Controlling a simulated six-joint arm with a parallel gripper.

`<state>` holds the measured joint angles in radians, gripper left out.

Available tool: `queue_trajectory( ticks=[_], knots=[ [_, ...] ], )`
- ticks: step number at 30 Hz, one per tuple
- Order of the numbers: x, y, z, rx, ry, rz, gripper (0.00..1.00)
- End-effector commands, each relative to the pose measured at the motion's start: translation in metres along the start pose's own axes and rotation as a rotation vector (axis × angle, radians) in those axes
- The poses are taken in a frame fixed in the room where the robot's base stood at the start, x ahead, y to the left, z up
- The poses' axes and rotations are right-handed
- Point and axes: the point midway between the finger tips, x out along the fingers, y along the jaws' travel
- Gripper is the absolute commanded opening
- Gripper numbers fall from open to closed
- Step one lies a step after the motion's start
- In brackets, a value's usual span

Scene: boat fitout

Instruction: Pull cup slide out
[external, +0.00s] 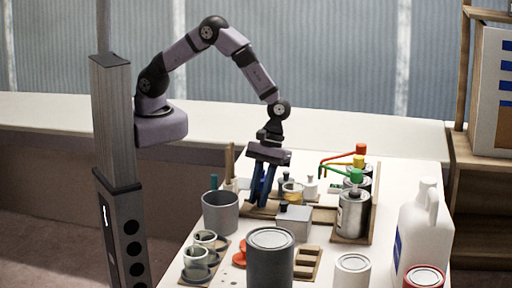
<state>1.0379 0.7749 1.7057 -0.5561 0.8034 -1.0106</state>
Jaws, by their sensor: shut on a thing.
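My gripper (258,203) points down with its dark blue fingers at the left part of a low wooden tray or slide (262,214), which I take to be the cup slide. The fingers are shut on a small part of it that they hide. I cannot tell how far the slide is out.
Metal cans with coloured pumps (353,216) are on the right. Cans, a white jug (423,235) and cups on a board (195,262) crowd the front.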

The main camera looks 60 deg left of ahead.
Motion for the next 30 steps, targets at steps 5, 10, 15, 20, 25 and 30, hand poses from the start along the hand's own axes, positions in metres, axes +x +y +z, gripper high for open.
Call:
queue_trajectory(
  ticks=[5,10,15,20,25,30],
  knots=[
    [0.000,-0.005,0.003,0.000,0.000,0.003,0.00],
    [0.000,-0.004,0.003,0.001,0.001,0.005,0.00],
    [0.000,-0.004,0.002,0.000,0.001,0.005,0.39],
    [0.000,-0.005,0.002,0.000,0.001,0.004,0.39],
    [-0.002,-0.005,0.002,0.000,0.001,0.004,0.39],
    [-0.015,-0.004,0.001,0.000,0.002,0.007,0.39]
  ],
)
